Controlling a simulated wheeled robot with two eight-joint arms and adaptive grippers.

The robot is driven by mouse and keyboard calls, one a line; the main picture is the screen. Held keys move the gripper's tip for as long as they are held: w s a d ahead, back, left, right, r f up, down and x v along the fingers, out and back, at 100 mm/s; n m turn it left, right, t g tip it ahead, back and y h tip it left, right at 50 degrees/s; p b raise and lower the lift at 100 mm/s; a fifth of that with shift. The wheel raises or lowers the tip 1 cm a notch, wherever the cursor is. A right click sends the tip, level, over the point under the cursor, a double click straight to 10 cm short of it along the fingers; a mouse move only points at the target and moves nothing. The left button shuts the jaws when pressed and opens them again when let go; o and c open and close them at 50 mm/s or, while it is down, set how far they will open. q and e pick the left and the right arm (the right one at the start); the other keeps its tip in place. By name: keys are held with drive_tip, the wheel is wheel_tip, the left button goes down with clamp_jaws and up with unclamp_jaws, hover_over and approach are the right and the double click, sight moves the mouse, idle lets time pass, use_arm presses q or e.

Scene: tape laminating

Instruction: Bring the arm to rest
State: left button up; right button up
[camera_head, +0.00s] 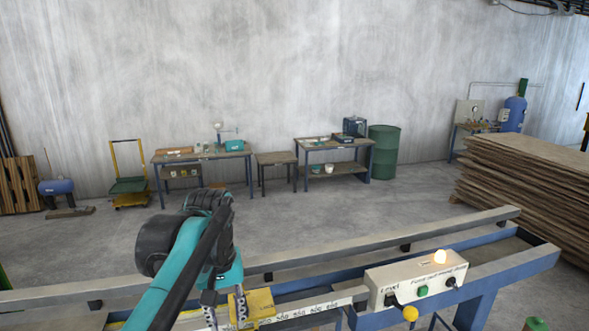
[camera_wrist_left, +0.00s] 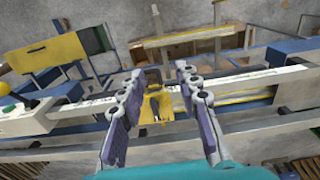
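My left arm comes in from the lower left of the head view, and its gripper (camera_head: 225,307) points down at the bench's measuring rail. In the left wrist view the two fingers of this gripper (camera_wrist_left: 159,75) stand apart with nothing held between them. A yellow block on the rail (camera_wrist_left: 157,104) shows beyond the gap between the fingers. The same yellow block (camera_head: 259,305) is beside the fingers in the head view; whether they touch it cannot be told. My right gripper is not in view.
The bench has a long grey rail (camera_head: 350,251), a white ruler strip (camera_head: 318,308) and a control box (camera_head: 415,283) with a lit button and a yellow knob. A stack of boards (camera_head: 530,190) stands at the right. Open floor lies behind the bench, with tables along the wall.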

use_arm(q)
drive_tip(key=s+a+f+m+t+b, duration=0.1)
drive_tip(key=s+f+t+b, duration=0.1)
drive_tip(key=f+b, duration=0.6)
drive_tip(key=s+a+f+m+t+b, duration=0.1)
drive_tip(key=s+f+b, duration=0.3)
drive_tip(key=f+b, duration=0.5)
drive_tip(key=s+a+f+m+t+b, duration=0.1)
drive_tip(key=f+b, duration=0.7)
drive_tip(key=f, duration=1.7)
drive_tip(key=s+a+t, duration=0.1)
drive_tip(key=s+t, duration=0.1)
drive_tip(key=t, duration=0.1)
drive_tip(key=shift+s+a+f+b, duration=0.15)
drive_tip(key=shift+s+b, duration=0.15)
drive_tip(key=shift+b, duration=0.1)
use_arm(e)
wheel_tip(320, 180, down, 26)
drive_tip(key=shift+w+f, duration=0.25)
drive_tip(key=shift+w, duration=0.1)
